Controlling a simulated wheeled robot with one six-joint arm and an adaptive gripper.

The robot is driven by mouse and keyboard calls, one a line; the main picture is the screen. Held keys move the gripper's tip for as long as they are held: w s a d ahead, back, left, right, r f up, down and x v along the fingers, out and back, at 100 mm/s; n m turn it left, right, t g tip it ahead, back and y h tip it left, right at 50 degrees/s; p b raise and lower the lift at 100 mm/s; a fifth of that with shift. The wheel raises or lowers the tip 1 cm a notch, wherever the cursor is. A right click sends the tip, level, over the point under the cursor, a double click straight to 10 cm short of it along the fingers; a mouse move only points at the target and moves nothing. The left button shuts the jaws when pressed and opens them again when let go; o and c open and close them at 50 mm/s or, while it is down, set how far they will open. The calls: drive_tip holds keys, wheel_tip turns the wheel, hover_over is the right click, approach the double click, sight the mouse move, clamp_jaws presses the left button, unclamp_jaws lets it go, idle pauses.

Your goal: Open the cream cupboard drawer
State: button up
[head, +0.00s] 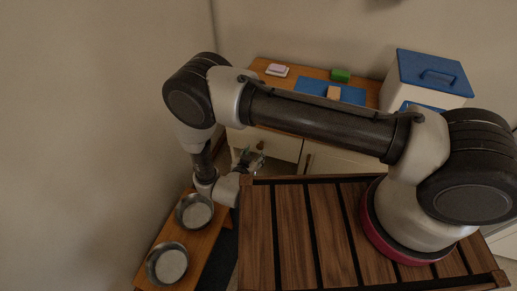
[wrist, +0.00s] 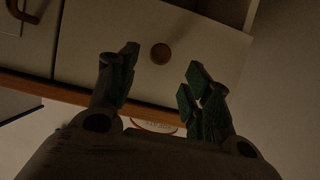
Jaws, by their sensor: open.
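The cream cupboard (head: 345,160) has a wooden top and stands against the far wall, partly hidden behind my arm. Its cream drawer front (head: 278,142) is at the left end, under the top. In the wrist view the drawer front (wrist: 195,45) fills the upper middle and has a round brown knob (wrist: 160,53). My gripper (head: 253,160) is in front of this drawer. In the wrist view my gripper (wrist: 160,82) is open, with the knob showing between and beyond its fingertips. The fingers appear apart from the knob. I cannot tell if the drawer stands slightly out.
A slatted wooden surface (head: 290,230) lies under my arm's base. Two metal bowls (head: 194,211) (head: 167,264) stand on a low wooden surface at the lower left.

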sight(259, 147)
drive_tip(key=x, duration=0.6)
drive_tip(key=shift+w+d+f, duration=0.1)
drive_tip(key=shift+w+f, duration=0.1)
drive_tip(key=shift+w, duration=0.1)
drive_tip(key=shift+c, duration=0.3)
clamp_jaws()
